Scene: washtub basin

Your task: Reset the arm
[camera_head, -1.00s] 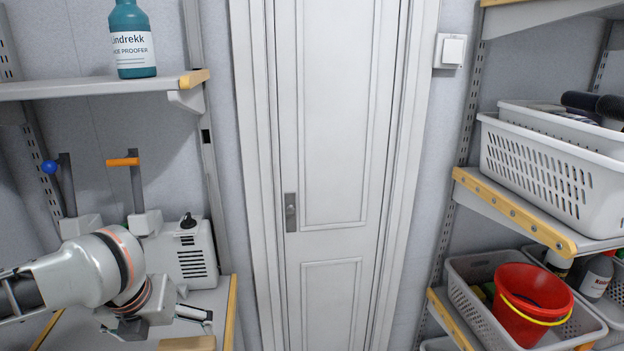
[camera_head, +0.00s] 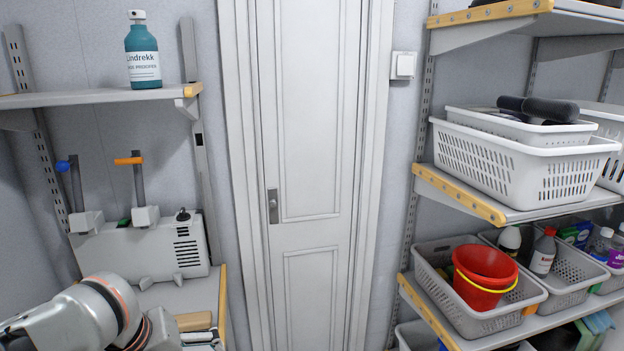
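My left arm comes in at the lower left of the head view, in front of the left worktop (camera_head: 190,291). Its gripper is not visible; only arm links show at the bottom edge. My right arm and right gripper are outside the view. I see nothing held.
A white machine with two levers (camera_head: 142,248) stands on the left worktop. A teal bottle (camera_head: 141,55) stands on the shelf above. A closed door (camera_head: 310,200) is in the middle. Right shelves hold a white basket (camera_head: 480,165) and a red bucket (camera_head: 484,275) in a grey basket.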

